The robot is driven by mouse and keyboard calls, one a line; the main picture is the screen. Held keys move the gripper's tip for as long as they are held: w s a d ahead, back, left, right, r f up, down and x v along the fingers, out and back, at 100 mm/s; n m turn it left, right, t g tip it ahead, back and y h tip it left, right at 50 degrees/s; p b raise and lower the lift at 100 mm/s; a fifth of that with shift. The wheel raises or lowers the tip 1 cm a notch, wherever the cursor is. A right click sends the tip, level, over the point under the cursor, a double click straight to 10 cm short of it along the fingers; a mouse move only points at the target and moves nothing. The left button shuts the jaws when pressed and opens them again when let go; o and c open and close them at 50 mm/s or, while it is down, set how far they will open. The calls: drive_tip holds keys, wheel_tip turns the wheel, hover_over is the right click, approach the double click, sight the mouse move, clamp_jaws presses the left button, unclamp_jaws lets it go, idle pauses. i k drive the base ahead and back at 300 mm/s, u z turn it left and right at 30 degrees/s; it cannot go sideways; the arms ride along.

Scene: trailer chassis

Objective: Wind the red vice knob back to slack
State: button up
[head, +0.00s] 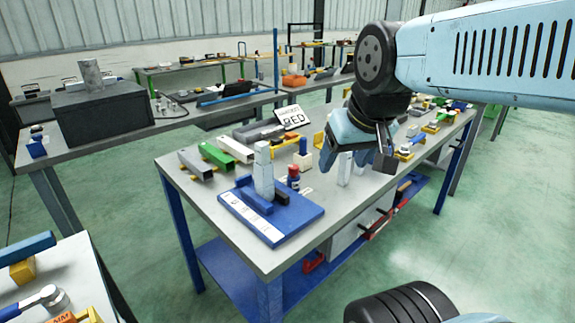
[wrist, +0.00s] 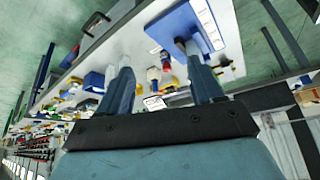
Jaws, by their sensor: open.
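A blue base board (head: 270,215) lies at the near end of the middle bench, carrying a blue and black clamp-like block with a pale grey upright piece (head: 263,170). Just right of it stands a small red-and-blue cylinder (head: 293,177), the only red piece beside the board; I cannot tell whether it is the vice knob. My gripper (head: 345,155) is above the bench, to the right of that cylinder. In the wrist view my gripper (wrist: 158,62) is open with nothing between its blue fingers. The red-and-blue cylinder (wrist: 166,60) shows beyond the fingertips, and the board (wrist: 178,25) lies past it.
Grey and green bars (head: 215,156), a sign reading RED (head: 292,118) and several small yellow parts crowd the bench behind. A dark box (head: 103,115) stands on the left bench. Green floor (head: 420,260) is open at right.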

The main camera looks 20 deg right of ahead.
sight(293, 169)
drive_tip(key=u, duration=1.1)
drive_tip(key=k, duration=0.95)
drive_tip(key=z, duration=0.85)
drive_tip(key=i, duration=1)
drive_tip(key=u, duration=0.05)
